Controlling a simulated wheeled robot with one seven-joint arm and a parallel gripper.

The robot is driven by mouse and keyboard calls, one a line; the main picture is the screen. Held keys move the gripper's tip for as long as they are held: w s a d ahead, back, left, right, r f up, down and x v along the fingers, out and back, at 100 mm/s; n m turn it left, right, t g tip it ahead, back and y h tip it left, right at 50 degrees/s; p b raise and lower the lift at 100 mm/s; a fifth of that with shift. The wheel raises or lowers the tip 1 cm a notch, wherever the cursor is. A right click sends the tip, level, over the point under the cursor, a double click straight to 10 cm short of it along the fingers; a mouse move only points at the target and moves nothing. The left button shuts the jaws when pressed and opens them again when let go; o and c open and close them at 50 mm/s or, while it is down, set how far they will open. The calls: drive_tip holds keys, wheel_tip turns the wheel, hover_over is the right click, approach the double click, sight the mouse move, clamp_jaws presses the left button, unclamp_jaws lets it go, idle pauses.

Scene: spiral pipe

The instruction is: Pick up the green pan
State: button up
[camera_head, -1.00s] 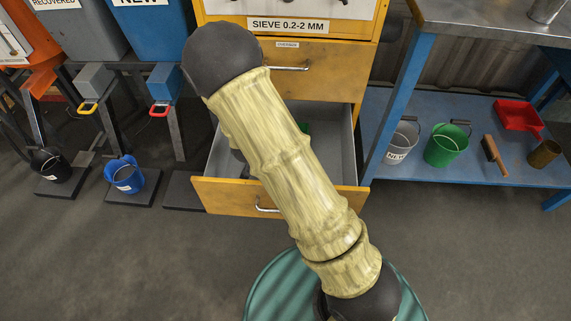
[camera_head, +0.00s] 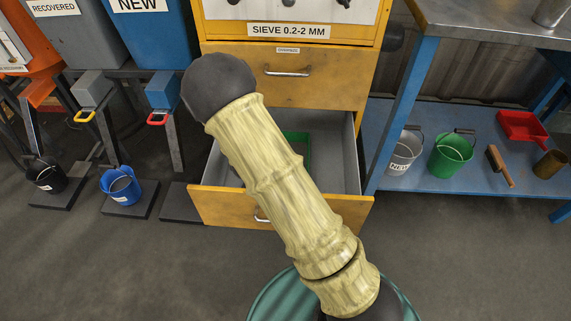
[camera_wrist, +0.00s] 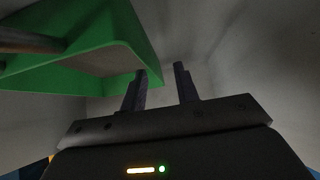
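The green pan lies in the open lower drawer (camera_head: 345,170). In the head view only part of its green rim (camera_head: 296,136) shows beside my arm, which hides the rest. In the wrist view the pan (camera_wrist: 135,40) fills the upper left, with green walls and a paler inside face. My gripper (camera_wrist: 160,75) is open, its two dark fingers apart with nothing shut between them. The left finger overlaps the pan's lower right corner; I cannot tell whether it touches. In the head view my gripper is hidden behind the arm.
The yellow sieve cabinet (camera_head: 345,75) stands behind the drawer, whose grey walls are close around the pan. A blue shelf (camera_head: 420,180) at right holds a green bucket (camera_head: 451,155) and a grey bucket (camera_head: 403,155). A blue bucket (camera_head: 120,185) stands at left.

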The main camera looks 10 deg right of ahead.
drive_tip(key=shift+s+d+b+x, duration=0.1)
drive_tip(key=shift+d+b+x, duration=0.05)
drive_tip(key=shift+b+x, duration=0.55)
drive_tip(key=shift+s+d+b+x, duration=0.15)
drive_tip(key=shift+b+x, duration=0.3)
drive_tip(key=shift+x, duration=0.35)
drive_tip(key=shift+d+b+x, duration=0.15)
drive_tip(key=shift+b+x, duration=0.45)
drive_tip(key=shift+x, duration=0.1)
drive_tip(key=shift+w+d+f, duration=0.1)
drive_tip(key=shift+w+f, duration=0.25)
drive_tip(key=shift+w, duration=0.1)
drive_tip(key=shift+r, duration=0.1)
clamp_jaws()
drive_tip(key=shift+s, duration=0.1)
